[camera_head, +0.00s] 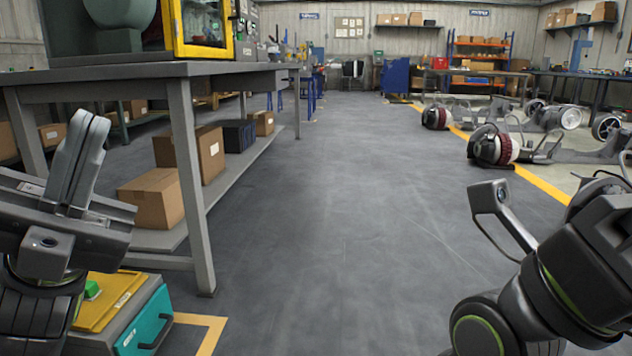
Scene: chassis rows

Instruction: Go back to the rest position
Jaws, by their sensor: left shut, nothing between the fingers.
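My left gripper (92,125) is at the left edge, raised in front of the workbench. Its two grey fingers point up and lie together, with nothing between them. My right arm comes in at the lower right. Its wrist part (490,197) sticks up over the floor, and the fingers of my right gripper cannot be made out.
A grey workbench (190,130) with cardboard boxes (152,197) on its lower shelf stands at the left. A yellow and teal case (120,310) is below my left gripper. Wheeled chassis (493,146) line the right side. The middle aisle (340,220) is clear.

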